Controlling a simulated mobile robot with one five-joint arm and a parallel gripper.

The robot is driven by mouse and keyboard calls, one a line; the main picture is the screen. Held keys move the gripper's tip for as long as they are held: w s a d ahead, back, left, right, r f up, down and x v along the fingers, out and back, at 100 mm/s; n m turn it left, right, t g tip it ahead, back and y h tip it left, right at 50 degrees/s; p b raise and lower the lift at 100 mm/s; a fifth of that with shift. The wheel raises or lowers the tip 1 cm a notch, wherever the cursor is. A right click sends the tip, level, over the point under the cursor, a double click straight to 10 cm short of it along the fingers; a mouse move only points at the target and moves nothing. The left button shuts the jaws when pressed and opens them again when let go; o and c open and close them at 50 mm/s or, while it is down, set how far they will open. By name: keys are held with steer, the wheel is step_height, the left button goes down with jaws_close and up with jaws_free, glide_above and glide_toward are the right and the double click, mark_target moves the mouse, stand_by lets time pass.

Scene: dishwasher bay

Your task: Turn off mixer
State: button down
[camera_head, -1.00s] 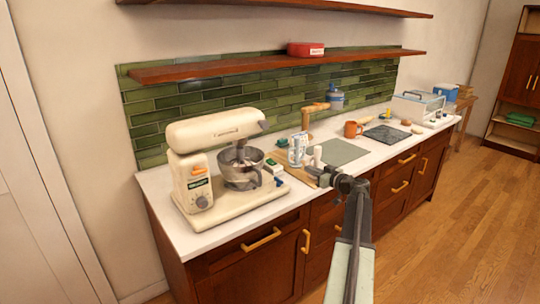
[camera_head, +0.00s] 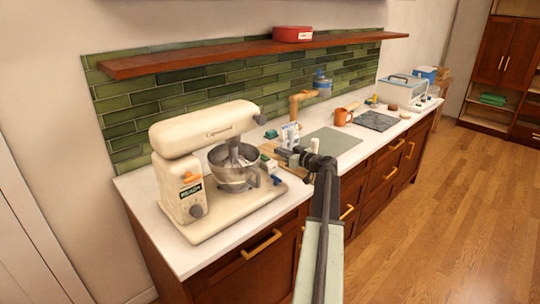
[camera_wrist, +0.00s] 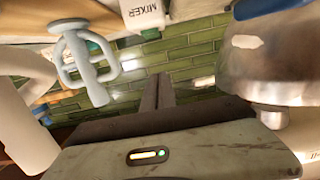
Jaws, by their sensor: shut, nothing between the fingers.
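The cream stand mixer (camera_head: 200,132) stands at the left end of the white counter, its head lowered over a metal bowl (camera_head: 233,180). A dark knob (camera_head: 197,211) and a small orange lever (camera_head: 190,177) are on its base column. My gripper (camera_head: 284,152) is right of the bowl, above the counter, apart from the mixer. In the wrist view my gripper's fingers (camera_wrist: 158,92) are together and empty. A white piece lettered MIXER (camera_wrist: 145,14) shows beyond them at the top, and the metal bowl (camera_wrist: 270,70) at the right.
A pale blue pronged object (camera_wrist: 85,55) is left of the fingers in the wrist view. A shelf (camera_head: 250,55) overhangs the counter. The floor at right is clear.

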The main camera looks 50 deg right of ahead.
steer(key=b, duration=0.1)
glide_above(266, 158)
steer(key=shift+s+d+f, duration=0.1)
steer(key=shift+s+f, duration=0.25)
steer(key=shift+f, duration=0.25)
steer(key=f+b, duration=0.3)
steer(key=shift+w, duration=0.3)
steer(key=shift+w+f+b, duration=0.1)
steer(key=shift+f+b, duration=0.4)
steer(key=shift+b, duration=0.05)
